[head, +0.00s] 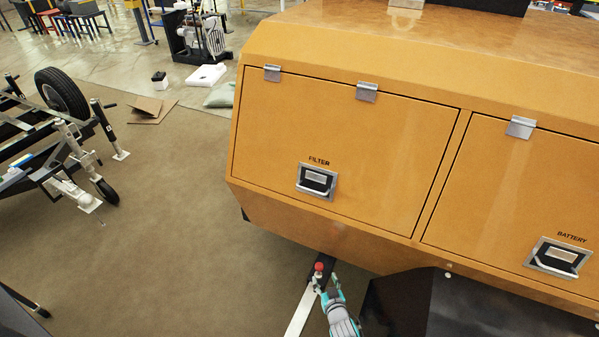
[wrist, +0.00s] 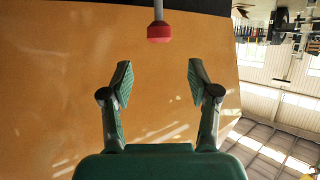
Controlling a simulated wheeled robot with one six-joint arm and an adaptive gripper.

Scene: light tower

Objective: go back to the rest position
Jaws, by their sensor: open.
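My gripper (head: 325,284) is low at the bottom middle of the head view, below the lower edge of the orange light tower body (head: 345,130). In the wrist view my gripper (wrist: 160,78) has its two green fingers spread apart with nothing between them. A red knob (wrist: 159,34) on a grey rod is just beyond the fingertips and apart from them. In the head view the red knob (head: 319,267) shows right at the gripper's tip.
The tower has a closed FILTER door (head: 270,130) and a closed BATTERY door (head: 515,190) with latches. A dark panel (head: 470,305) is right of the gripper. A trailer frame with a wheel (head: 62,93) stands at the left. The floor (head: 170,230) between is mostly clear.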

